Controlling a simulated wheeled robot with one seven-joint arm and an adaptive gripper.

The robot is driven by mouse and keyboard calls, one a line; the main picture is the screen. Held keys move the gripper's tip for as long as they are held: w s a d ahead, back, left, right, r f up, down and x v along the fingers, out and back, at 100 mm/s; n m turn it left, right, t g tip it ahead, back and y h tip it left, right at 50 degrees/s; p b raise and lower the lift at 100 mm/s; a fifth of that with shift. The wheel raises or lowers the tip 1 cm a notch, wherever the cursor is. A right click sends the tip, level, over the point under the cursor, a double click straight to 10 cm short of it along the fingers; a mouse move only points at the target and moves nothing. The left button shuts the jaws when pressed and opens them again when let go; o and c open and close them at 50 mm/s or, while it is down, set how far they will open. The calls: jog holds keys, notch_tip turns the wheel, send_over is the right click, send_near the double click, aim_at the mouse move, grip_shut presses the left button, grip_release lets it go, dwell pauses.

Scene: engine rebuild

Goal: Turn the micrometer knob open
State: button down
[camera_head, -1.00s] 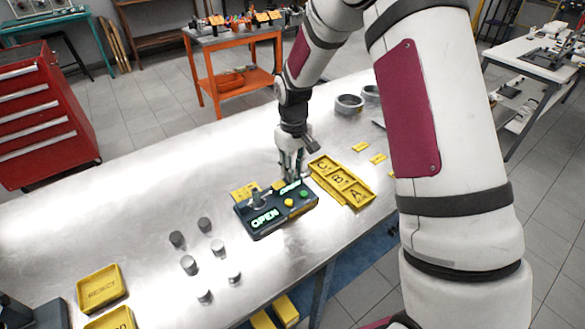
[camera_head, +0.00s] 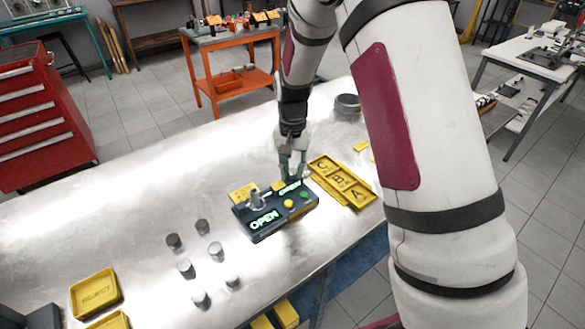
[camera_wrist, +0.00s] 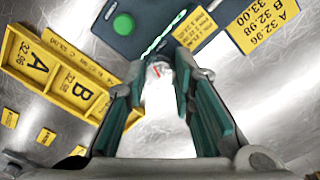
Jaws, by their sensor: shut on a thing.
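The micrometer station is a dark box (camera_head: 272,226) on the metal bench, with a glowing green "OPEN" on its front left. A second green-lit label (camera_head: 290,187) lies near its back edge. My gripper (camera_head: 291,172) is at the back right of the box, pointing down. In the wrist view my gripper (camera_wrist: 158,88) has its green-padded fingers closed around a small pale knob (camera_wrist: 158,71) with a red mark. The box (camera_wrist: 125,18) with its green button is just beyond it. The head view hides the knob behind the fingers.
A yellow tray (camera_head: 325,182) marked A, B, C lies close to the right of the box. Several grey cylinders (camera_head: 202,226) stand to its left. A yellow reject tray (camera_head: 76,295) lies front left.

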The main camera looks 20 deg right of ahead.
aim_at(292, 171)
jog(key=shift+m, duration=0.8)
jog(key=c, duration=1.3)
grip_release()
jog(key=shift+c, duration=0.2)
notch_tip(292, 171, up, 12)
